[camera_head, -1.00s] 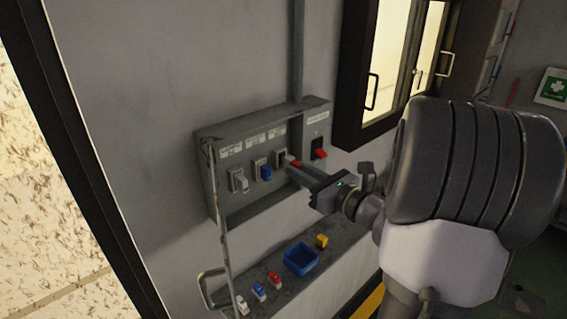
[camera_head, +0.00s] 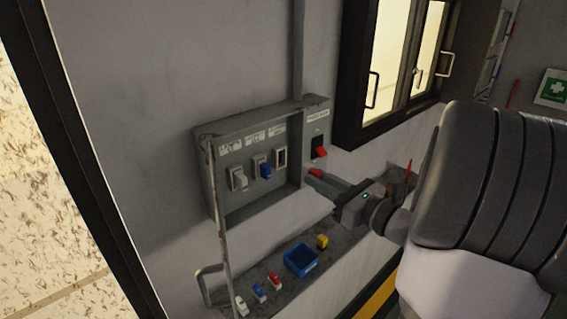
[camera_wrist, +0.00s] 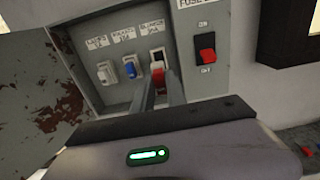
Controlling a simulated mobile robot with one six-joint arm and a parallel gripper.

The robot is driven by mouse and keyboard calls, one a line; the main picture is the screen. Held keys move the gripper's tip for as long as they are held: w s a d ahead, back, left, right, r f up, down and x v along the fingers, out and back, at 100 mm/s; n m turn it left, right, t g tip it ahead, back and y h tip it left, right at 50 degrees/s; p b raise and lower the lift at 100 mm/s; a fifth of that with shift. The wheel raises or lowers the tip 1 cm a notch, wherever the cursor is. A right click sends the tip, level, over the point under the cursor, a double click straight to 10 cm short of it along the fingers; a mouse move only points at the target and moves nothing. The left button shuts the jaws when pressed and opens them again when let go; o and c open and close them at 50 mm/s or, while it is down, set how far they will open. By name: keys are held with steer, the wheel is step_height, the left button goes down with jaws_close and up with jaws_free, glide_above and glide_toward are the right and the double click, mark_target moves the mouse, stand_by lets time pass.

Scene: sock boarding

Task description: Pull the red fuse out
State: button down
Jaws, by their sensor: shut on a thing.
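The red fuse (camera_head: 315,173) is between the fingertips of my gripper (camera_head: 318,178), which is shut on it. In the head view it is clear of the panel, in front and to the right of the third socket (camera_head: 281,158), which stands empty with a dark opening. In the wrist view the red fuse (camera_wrist: 158,78) shows between my two fingers (camera_wrist: 160,90), below the dark socket (camera_wrist: 157,56). The grey fuse box (camera_head: 208,131) is open on the wall. A white fuse (camera_head: 238,179) and a blue fuse (camera_head: 264,169) sit in the other sockets.
A red switch (camera_head: 319,150) is at the box's right. The open door (camera_head: 218,230) stands out at the left. The shelf (camera_head: 335,245) below holds a blue bin (camera_head: 301,259), a yellow block (camera_head: 321,241) and small loose fuses (camera_head: 260,291). A window frame (camera_head: 350,100) is at upper right.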

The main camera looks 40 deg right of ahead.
steer(key=s+d+b, duration=0.1)
steer(key=s+b, duration=0.2)
steer(key=s, duration=1.2)
